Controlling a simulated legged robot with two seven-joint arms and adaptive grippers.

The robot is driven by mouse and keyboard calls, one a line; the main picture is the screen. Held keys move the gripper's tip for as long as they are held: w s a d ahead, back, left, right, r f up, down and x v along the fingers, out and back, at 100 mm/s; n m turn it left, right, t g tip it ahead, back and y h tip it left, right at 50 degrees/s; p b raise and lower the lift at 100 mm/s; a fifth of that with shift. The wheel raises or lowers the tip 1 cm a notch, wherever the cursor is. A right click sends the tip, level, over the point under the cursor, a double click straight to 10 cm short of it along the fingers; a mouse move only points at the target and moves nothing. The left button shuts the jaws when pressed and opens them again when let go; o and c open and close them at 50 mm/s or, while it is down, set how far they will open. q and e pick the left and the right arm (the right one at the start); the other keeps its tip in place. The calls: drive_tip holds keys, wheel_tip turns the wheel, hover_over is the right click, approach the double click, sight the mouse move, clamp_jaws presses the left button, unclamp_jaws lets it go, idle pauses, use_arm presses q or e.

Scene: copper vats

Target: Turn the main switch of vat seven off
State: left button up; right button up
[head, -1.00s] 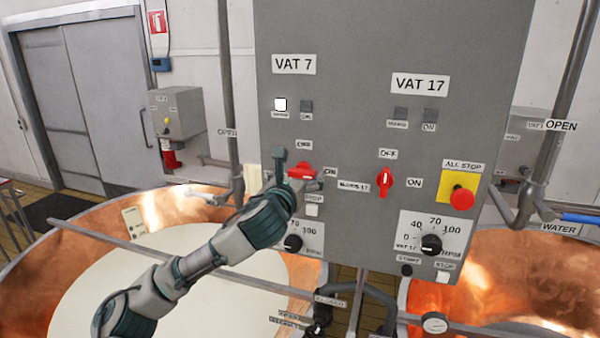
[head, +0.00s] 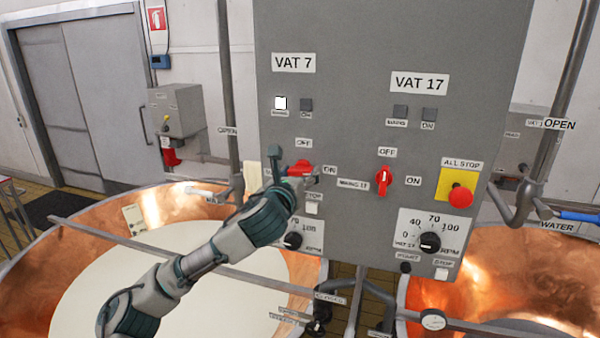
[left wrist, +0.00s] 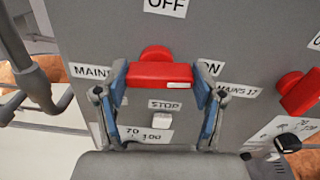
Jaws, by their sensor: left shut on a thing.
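The red main switch of vat seven (head: 301,168) is on the grey panel under the VAT 7 label (head: 294,63). Its handle lies sideways, towards the ON label, in the left wrist view (left wrist: 160,75). My left gripper (head: 291,172) is at this switch. In the left wrist view its two fingers (left wrist: 161,84) are on either side of the red handle, shut on it. The OFF label (left wrist: 166,5) is above the switch. A white lamp (head: 280,103) is lit below the VAT 7 label. My right gripper is in neither view.
A red all-stop button (head: 461,197) sits on a yellow plate. A speed knob (head: 293,241) and a stop button (left wrist: 162,122) are below the vat seven switch. Copper vats (head: 100,236) stand below the panel.

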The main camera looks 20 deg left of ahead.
use_arm(q)
drive_tip(key=n+p, duration=0.1)
drive_tip(key=n, duration=0.3)
drive_tip(key=shift+a+r, duration=0.1)
drive_tip(key=n+p, duration=0.1)
drive_tip(key=n, duration=0.3)
drive_tip(key=shift+a, duration=0.1)
drive_tip(key=n, duration=0.4)
drive_tip(key=shift+a+f+n, duration=0.1)
drive_tip(key=shift+f+n, duration=0.1)
drive_tip(key=shift+n, duration=2)
drive_tip(key=shift+f, duration=0.1)
drive_tip(key=o, duration=1.1)
drive_tip(key=shift+w+a, duration=0.1)
drive_tip(key=shift+o, duration=0.2)
drive_tip(key=shift+a, duration=0.1)
